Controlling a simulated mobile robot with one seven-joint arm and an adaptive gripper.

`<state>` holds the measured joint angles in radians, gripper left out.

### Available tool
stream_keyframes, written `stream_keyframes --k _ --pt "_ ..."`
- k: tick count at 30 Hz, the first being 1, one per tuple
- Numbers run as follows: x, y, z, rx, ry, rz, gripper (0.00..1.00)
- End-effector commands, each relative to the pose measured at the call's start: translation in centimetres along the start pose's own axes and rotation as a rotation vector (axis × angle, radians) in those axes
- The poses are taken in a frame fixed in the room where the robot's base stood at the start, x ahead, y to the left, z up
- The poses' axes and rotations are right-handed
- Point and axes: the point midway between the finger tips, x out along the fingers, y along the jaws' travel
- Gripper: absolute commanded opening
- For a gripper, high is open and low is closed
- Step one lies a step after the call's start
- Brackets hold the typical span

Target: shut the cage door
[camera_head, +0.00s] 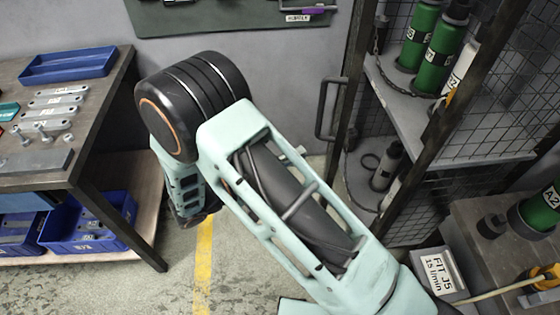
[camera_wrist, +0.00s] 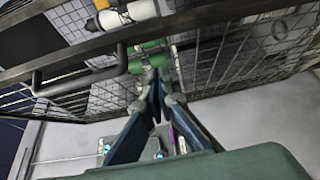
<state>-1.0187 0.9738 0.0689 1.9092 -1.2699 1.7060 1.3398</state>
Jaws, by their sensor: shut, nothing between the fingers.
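The mesh cage (camera_head: 448,135) stands at the right in the head view. A dark upright frame with a bar handle (camera_head: 322,108) is on its left side; this looks like the cage door (camera_head: 352,85), seen nearly edge-on. How far it stands open I cannot tell. In the wrist view the dark handle (camera_wrist: 78,84) is left of my gripper (camera_wrist: 155,84), below a dark frame bar. My gripper is shut and empty, its fingertips pointing at the cage; contact with the door cannot be told. In the head view my arm hides most of the gripper.
Green bottles (camera_head: 420,35) stand on the cage shelf (camera_head: 480,140), with a chain beside them. A bench (camera_head: 95,150) with blue trays (camera_head: 68,65) is at the left. Floor with a yellow line (camera_head: 205,250) is clear.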

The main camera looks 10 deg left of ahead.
Motion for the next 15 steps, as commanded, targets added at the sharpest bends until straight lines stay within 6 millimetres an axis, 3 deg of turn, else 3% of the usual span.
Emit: stream_keyframes --k 3,6,15 --pt "2.5 0.1 0.1 0.0 -0.003 -0.001 0.0" --pt "3.6 0.1 1.3 -0.002 -0.001 0.0 0.0" --pt "5.0 0.0 2.8 0.002 0.001 -0.001 0.0"
